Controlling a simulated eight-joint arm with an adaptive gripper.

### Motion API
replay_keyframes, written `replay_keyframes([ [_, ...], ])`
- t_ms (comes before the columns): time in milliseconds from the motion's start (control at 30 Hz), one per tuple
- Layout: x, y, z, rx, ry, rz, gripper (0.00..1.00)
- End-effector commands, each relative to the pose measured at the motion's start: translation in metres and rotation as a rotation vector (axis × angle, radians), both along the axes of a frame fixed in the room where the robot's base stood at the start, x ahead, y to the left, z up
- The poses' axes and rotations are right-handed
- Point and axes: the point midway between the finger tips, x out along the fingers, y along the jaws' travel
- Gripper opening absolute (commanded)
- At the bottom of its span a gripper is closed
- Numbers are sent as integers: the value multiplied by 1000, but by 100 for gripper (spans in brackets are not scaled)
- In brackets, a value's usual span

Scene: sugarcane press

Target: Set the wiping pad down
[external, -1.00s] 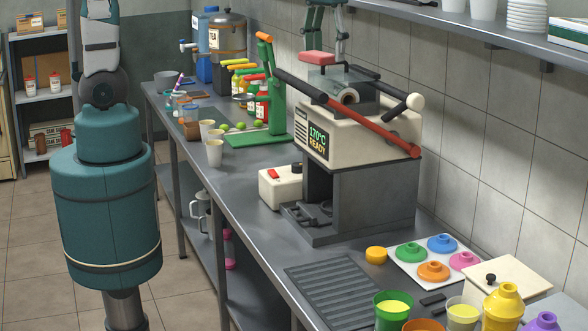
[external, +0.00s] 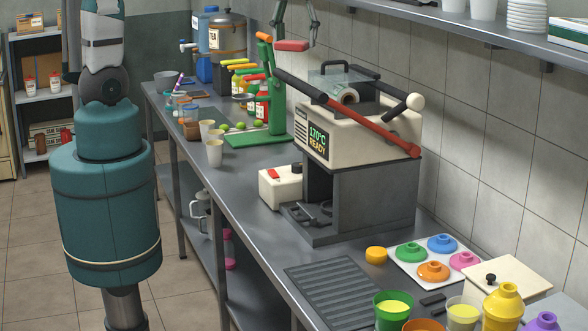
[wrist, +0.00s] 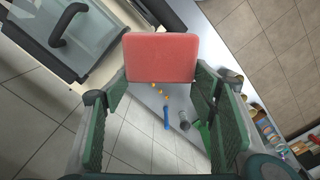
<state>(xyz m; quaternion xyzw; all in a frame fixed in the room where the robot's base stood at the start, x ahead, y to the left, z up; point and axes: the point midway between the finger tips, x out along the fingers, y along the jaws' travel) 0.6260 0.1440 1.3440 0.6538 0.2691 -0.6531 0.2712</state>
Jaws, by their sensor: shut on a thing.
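The wiping pad (external: 292,45) is a flat pinkish-red block, held in the air in the external view. It fills the upper middle of the wrist view (wrist: 161,57). My gripper (external: 294,38) is shut on the pad, with one green-padded finger at each side of it in the wrist view. In the external view the pad hangs left of the sealing machine's top, above the green press (external: 277,105) and the bottles. Much of the gripper is cut off by the top edge of the external view.
The sealing machine (external: 360,130) has a clear cover and a long red-ended lever. The steel counter (external: 243,185) has a bare stretch in front of the press. Cups (external: 214,152) stand near its front edge. A wall shelf (external: 450,28) runs above.

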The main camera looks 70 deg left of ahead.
Motion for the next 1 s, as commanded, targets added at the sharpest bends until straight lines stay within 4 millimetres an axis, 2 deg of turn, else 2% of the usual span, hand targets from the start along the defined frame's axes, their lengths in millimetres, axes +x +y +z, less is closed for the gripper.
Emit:
replay_keyframes([
  [33, 2, 13, -3, 0, 0, 21, 49],
  [300, 12, 80, -9, 0, 0, 123, 49],
  [667, 16, 174, -22, -1, -1, 294, 49],
  [867, 13, 230, -47, 0, -1, 470, 49],
  [1000, 10, 266, -81, -1, -1, 664, 49],
])
